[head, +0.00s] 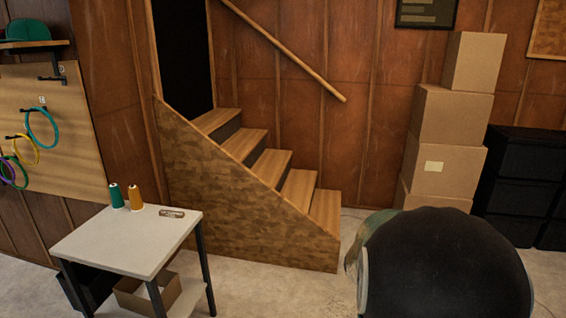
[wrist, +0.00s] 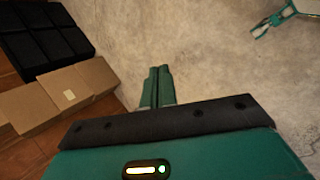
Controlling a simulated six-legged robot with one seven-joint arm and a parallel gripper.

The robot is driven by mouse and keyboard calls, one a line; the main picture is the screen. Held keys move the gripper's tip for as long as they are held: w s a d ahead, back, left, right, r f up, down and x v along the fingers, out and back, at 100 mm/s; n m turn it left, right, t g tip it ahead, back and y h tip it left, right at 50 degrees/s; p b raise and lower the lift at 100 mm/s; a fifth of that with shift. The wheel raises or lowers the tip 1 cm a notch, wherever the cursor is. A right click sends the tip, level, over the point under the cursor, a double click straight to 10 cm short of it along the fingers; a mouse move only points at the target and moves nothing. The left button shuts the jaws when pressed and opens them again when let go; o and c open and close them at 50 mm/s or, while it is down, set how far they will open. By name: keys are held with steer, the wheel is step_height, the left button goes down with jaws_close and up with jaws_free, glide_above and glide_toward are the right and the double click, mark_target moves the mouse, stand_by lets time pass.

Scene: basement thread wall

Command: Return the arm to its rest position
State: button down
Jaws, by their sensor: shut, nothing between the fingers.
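My gripper (wrist: 157,86) shows in the wrist view as two teal fingers side by side, closed together with nothing between them. It hangs over bare concrete floor and touches nothing that I can see. In the head view a large dark rounded part of my own arm fills the lower right, and my gripper cannot be made out there.
A small table (head: 95,243) at left holds a green spool (head: 116,196), an orange spool (head: 136,198) and a small wooden item (head: 171,213). Wooden stairs (head: 264,168) stand behind. Stacked boxes (head: 447,130) and black drawers (head: 516,185) are at right. Coloured hoops (head: 41,128) hang at left.

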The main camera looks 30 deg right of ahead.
steer(key=w+a+r+m+t+y, duration=0.1)
steer(key=w+a+r+t, duration=0.1)
steer(key=a+r, duration=0.5)
steer(key=w+a+r+m+t+y, duration=0.1)
steer(key=w+a+r+t+y, duration=0.15)
steer(key=a, duration=0.95)
steer(key=s+a+r+t+y, duration=0.1)
steer(key=s+a+r, duration=0.1)
steer(key=a, duration=0.6)
steer(key=s+a+r+t+y, duration=0.1)
steer(key=s+a+r+y, duration=0.1)
steer(key=a, duration=0.5)
step_height(320, 180, up, 2)
steer(key=shift+s+a+m, duration=0.35)
steer(key=shift+s+m, duration=0.05)
steer(key=shift+s, duration=0.05)
